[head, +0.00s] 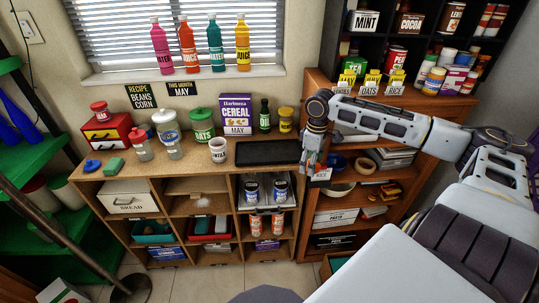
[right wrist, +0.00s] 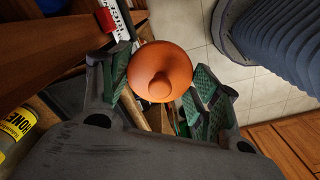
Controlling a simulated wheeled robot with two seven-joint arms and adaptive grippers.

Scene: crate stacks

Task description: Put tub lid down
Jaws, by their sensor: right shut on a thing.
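An orange, round lid with a knob on top (right wrist: 160,72) is between the green-padded fingers of my right gripper (right wrist: 162,92) in the right wrist view. The gripper is shut on it, and the knob points toward the camera. In the head view my right gripper (head: 312,155) hangs down beside the counter's right end, by the gap before the brown shelf unit. The lid is too small there to make out clearly. My left gripper is not in view.
The wooden counter (head: 120,190) holds a black tray (head: 267,152) at its right end, with a yellow jar (head: 285,120), a dark bottle (head: 265,114) and a cereal box (head: 236,112) behind. The brown shelf unit (head: 312,88) is close on the right.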

